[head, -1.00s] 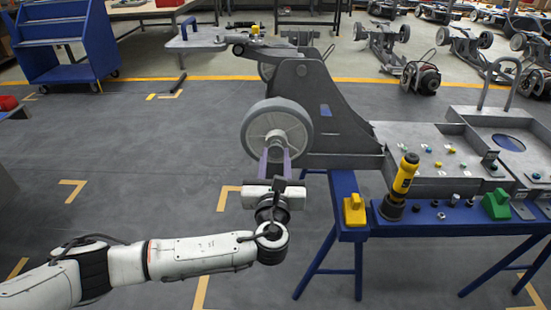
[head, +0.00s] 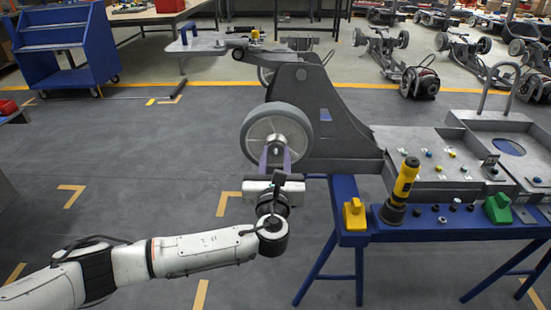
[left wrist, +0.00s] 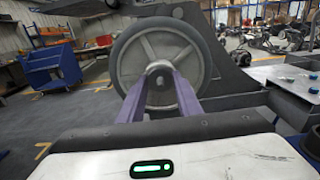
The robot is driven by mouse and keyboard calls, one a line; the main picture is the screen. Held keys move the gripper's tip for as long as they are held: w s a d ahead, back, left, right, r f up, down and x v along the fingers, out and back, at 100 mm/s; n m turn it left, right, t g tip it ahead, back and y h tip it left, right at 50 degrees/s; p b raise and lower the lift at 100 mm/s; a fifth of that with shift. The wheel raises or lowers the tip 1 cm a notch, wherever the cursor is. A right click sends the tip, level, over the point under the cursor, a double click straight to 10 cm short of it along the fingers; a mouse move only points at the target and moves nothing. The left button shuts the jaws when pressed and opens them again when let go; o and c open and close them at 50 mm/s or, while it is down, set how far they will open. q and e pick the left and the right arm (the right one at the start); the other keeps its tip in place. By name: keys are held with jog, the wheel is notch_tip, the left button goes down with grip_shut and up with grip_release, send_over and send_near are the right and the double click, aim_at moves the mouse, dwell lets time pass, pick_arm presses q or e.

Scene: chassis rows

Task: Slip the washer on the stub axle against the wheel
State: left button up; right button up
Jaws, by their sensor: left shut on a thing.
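The wheel (head: 276,112), grey with a pale hub and dark tyre, is mounted at the left side of the grey chassis (head: 328,130). It also fills the middle of the left wrist view (left wrist: 130,62). My left gripper (head: 275,145) is in front of the wheel hub, its purple fingers pointing at it. In the left wrist view the fingers close on a small pale grey round thing, the washer (left wrist: 159,66), in line with the hub. The stub axle is hidden behind it, and I cannot tell whether the washer is around it. My right gripper is not in view.
A blue bench (head: 340,187) stands to the right, with a yellow block (head: 354,213), a yellow-black tool (head: 403,183), a green block (head: 497,207) and small parts on it. A grey tray (head: 410,145) lies behind them.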

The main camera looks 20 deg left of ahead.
pick_arm(q)
jog(key=o, duration=1.2)
jog(key=shift+c, duration=0.2)
jog(key=v, duration=1)
jog(key=shift+p, duration=0.35)
jog(key=shift+s, duration=0.1)
